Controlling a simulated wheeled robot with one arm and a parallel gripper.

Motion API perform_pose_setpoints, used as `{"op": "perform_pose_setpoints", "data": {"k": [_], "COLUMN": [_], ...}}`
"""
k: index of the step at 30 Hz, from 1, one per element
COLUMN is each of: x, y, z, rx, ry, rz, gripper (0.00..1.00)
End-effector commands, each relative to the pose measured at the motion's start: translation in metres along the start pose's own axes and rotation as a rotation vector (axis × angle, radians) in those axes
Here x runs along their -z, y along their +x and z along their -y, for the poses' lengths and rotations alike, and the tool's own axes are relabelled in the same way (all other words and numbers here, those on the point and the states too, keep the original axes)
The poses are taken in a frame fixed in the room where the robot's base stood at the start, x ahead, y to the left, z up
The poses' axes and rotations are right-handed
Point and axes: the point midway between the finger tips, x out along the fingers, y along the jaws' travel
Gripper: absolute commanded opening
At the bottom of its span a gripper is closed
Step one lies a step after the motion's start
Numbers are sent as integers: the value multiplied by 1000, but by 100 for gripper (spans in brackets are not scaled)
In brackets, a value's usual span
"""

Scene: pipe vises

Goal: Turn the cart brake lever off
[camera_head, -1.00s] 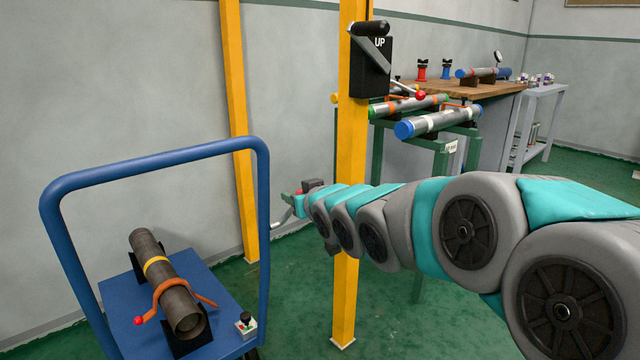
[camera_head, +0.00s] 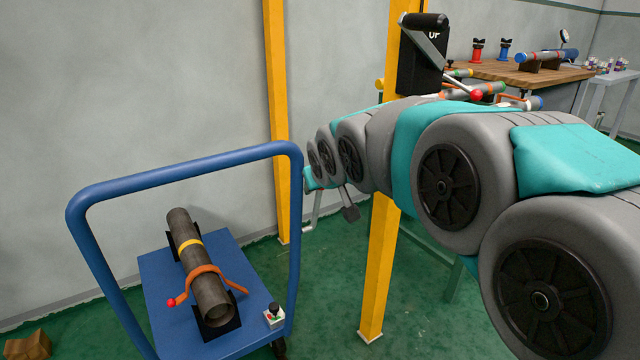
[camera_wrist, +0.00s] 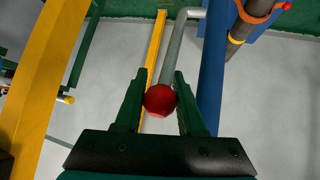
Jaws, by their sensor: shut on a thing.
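The cart (camera_head: 205,262) is a blue trolley with a tall blue tube handle at the left in the head view. A grey bent lever (camera_head: 315,212) stands beside its right upright and appears joined to it. In the wrist view the lever rod (camera_wrist: 173,55) ends in a red ball (camera_wrist: 160,100) and bends right at its far end, towards the blue upright (camera_wrist: 214,80). My gripper (camera_wrist: 161,84) has its two green fingers on either side of the ball, shut on it. In the head view my gripper (camera_head: 314,180) is partly hidden by my arm.
A pipe (camera_head: 200,265) with an orange clamp and a small box with a black knob (camera_head: 274,315) sit on the cart. A yellow post (camera_head: 382,265) with a black box marked UP (camera_head: 422,65) stands close to my arm. Another yellow post (camera_head: 277,110) is behind.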

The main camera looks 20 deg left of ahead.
Motion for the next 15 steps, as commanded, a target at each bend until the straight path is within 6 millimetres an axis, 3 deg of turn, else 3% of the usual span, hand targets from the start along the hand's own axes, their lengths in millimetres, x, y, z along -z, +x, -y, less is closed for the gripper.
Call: {"op": "perform_pose_setpoints", "data": {"k": [7,8,15], "x": [-2,-2,-1], "y": [1,1,1], "z": [0,0,0], "rx": [0,0,0], "ry": [0,0,0], "rz": [3,3,1], "gripper": [0,40,67]}}
